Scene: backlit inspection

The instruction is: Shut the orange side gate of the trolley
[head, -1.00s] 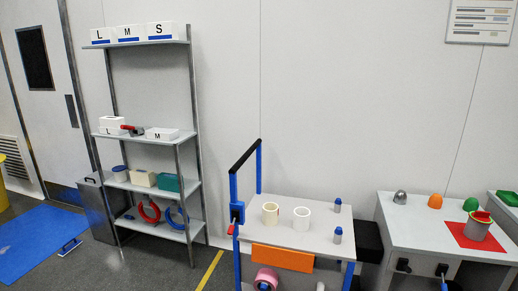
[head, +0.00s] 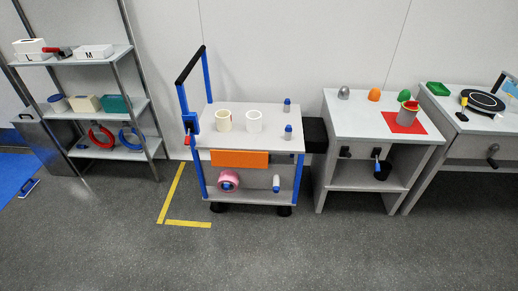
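The trolley (head: 262,142) stands in the middle of the head view, with a grey top, blue posts and a black push handle (head: 189,65) on its left. Its orange side gate (head: 239,159) is a flat panel along the near long side. The gate hangs below the top's front edge, and no panel stands above that edge. A blue block (head: 192,123) with a small red part sits on the left post. Neither of my grippers is in view.
Two cream rolls (head: 224,121) and two small blue-capped bottles stand on the trolley top. A pink roll (head: 228,180) is on its lower shelf. A shelf rack (head: 85,62) stands left, a grey workbench (head: 345,122) right. The floor in front is clear, with yellow tape (head: 172,192).

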